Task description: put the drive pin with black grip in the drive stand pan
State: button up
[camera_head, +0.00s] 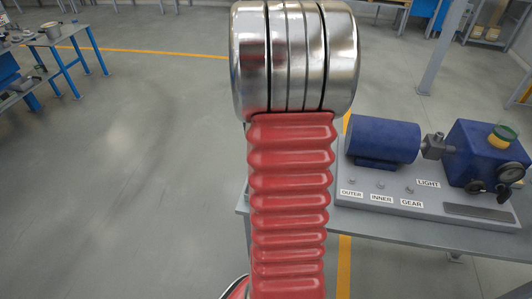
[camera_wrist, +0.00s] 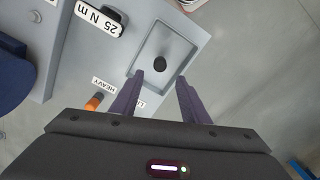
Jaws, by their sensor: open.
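In the wrist view my gripper (camera_wrist: 159,78) is open, with its two dark fingers apart and nothing between them. Just beyond the fingertips is a shallow grey rectangular pan (camera_wrist: 184,42) with a raised rim. A small round black thing (camera_wrist: 159,65) shows inside the pan, near its fingertip-side end. It looks like the black grip of the drive pin seen from above; any shaft is hidden. The fingertips lie on either side of it in the picture, and I cannot tell their height above it. The head view does not show my gripper.
A label HEAVY (camera_wrist: 110,86) and an orange-tipped thing (camera_wrist: 94,102) lie left of the fingers. A black piece marked 25 N m (camera_wrist: 98,19) is farther up. The head view shows a bench with a blue motor (camera_head: 382,140) and blue gearbox (camera_head: 484,150).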

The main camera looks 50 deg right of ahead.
jog(key=shift+w, duration=0.1)
jog(key=w+a+r+n+t+h, duration=0.1)
jog(key=w+a+r+n, duration=0.1)
jog(key=a+r, duration=0.5)
jog(key=w+a+r+n+t, duration=0.1)
jog(key=w+a+r+n, duration=0.15)
jog(key=a, duration=0.85)
jog(key=s+a+r+n+t, duration=0.1)
jog(key=s+a+r+n, duration=0.1)
jog(key=a, duration=0.7)
jog(key=s+a+r+n+t+y, duration=0.1)
jog(key=s+a+r+n+t, duration=0.1)
jog(key=a, duration=0.8)
jog(key=s+r, duration=0.1)
jog(key=s, duration=0.1)
jog(key=shift+s+r+t, duration=0.2)
jog(key=shift+s+t, duration=0.1)
jog(key=shift+s, duration=0.1)
jog(key=shift+c, duration=0.6)
